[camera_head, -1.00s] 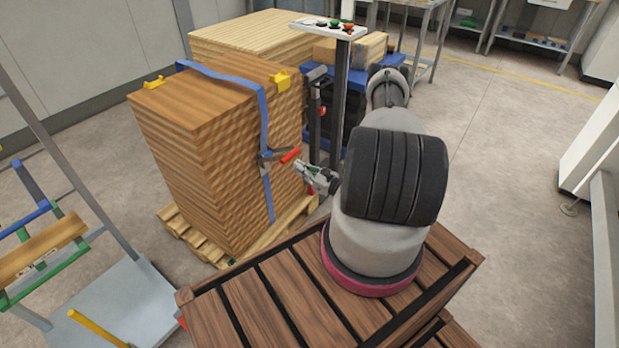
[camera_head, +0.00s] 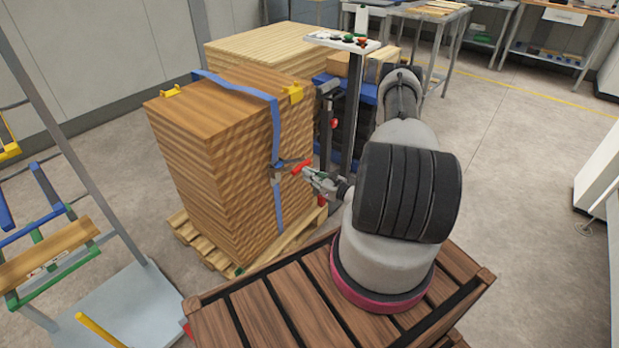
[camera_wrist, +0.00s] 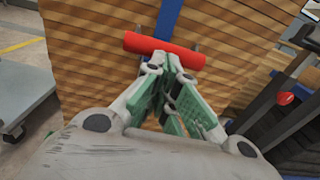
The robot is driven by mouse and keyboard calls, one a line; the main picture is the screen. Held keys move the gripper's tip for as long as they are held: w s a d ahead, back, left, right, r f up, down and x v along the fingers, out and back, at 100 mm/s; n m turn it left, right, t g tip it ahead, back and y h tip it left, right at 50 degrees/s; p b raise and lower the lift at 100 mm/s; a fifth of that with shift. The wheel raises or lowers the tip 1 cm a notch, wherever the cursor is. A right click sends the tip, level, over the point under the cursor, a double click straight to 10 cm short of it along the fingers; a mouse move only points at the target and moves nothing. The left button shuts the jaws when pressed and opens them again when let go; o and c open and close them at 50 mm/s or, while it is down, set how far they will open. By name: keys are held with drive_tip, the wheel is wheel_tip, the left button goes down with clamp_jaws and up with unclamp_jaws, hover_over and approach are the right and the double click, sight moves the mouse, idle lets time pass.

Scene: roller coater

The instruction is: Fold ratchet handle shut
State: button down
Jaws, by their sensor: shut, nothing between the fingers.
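A tall stack of wooden boards (camera_head: 205,170) is bound by a blue strap (camera_head: 279,205). The strap's ratchet (camera_head: 278,172) sits on the side of the stack facing me. Its red handle (camera_head: 301,167) sticks out from the stack to the right. In the wrist view the red handle (camera_wrist: 188,57) lies crosswise in front of the blue strap (camera_wrist: 168,18). My gripper (camera_head: 308,171) is shut and empty, with its tips at the handle. In the wrist view the fingertips (camera_wrist: 167,62) overlap the handle's lower edge. I cannot tell whether they touch it.
The stack stands on a pallet (camera_head: 205,245). A post with a control panel (camera_head: 343,42) stands just right of the stack, behind my gripper. A slatted wooden surface (camera_head: 270,310) is in front. A trolley (camera_head: 130,300) stands at the left. The floor (camera_head: 510,200) at right is clear.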

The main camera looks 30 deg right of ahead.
drive_tip(key=w+r+g, duration=0.1)
drive_tip(key=r, duration=0.1)
drive_tip(key=w+a+r+g+h, duration=0.1)
drive_tip(key=r+g, duration=0.1)
drive_tip(key=r, duration=0.1)
drive_tip(key=w+r+g, duration=0.1)
drive_tip(key=r+g, duration=0.1)
drive_tip(key=shift+w+a+r+h, duration=0.15)
drive_tip(key=shift+w+h, duration=0.15)
drive_tip(key=shift+h, duration=0.1)
drive_tip(key=w+a+r+g+h, duration=0.1)
drive_tip(key=w+a+r+g, duration=0.1)
drive_tip(key=w+r, duration=0.2)
drive_tip(key=shift+w+a+r+g, duration=0.2)
drive_tip(key=shift+w+g, duration=0.2)
drive_tip(key=shift+w, duration=0.85)
